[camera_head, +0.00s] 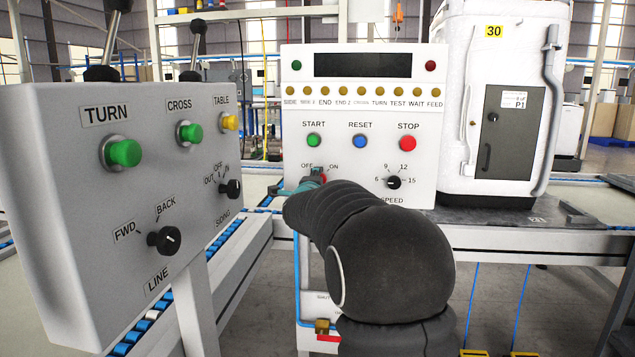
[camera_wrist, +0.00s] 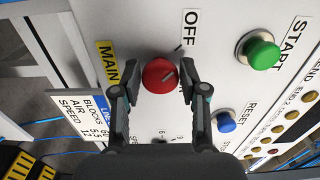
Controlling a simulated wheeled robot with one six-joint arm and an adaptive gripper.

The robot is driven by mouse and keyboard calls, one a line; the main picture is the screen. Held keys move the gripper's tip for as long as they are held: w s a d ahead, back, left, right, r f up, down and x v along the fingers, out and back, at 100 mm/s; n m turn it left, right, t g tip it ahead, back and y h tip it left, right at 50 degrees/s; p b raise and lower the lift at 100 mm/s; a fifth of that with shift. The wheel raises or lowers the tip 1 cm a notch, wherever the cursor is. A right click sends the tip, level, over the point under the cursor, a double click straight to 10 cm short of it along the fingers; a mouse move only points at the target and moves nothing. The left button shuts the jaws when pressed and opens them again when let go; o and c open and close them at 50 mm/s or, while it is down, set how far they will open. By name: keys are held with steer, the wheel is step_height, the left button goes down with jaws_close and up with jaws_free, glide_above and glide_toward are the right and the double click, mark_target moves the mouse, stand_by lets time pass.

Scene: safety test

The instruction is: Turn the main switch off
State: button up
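The main switch is a round red knob (camera_wrist: 158,77) beside a yellow MAIN label (camera_wrist: 108,64) in the wrist view. OFF (camera_wrist: 190,30) is printed above it there; the ON mark is partly covered by a finger. My gripper (camera_wrist: 160,88) is open, with one finger on each side of the knob; whether the fingers touch it is unclear. In the head view my gripper (camera_head: 306,184) is at the white panel's lower left, below OFF and ON, and hides most of the switch. I cannot tell for sure which mark the knob points to.
The white panel (camera_head: 350,105) also carries a green START button (camera_head: 314,140), a blue RESET button (camera_head: 360,141), a red STOP button (camera_head: 407,143) and a black SPEED knob (camera_head: 394,183). A grey control box (camera_head: 75,220) stands close on the left. A white cabinet (camera_head: 470,110) stands at right.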

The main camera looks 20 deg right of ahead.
steer(key=shift+o, duration=0.8)
steer(key=v, duration=1.2)
steer(key=shift+f, duration=0.1)
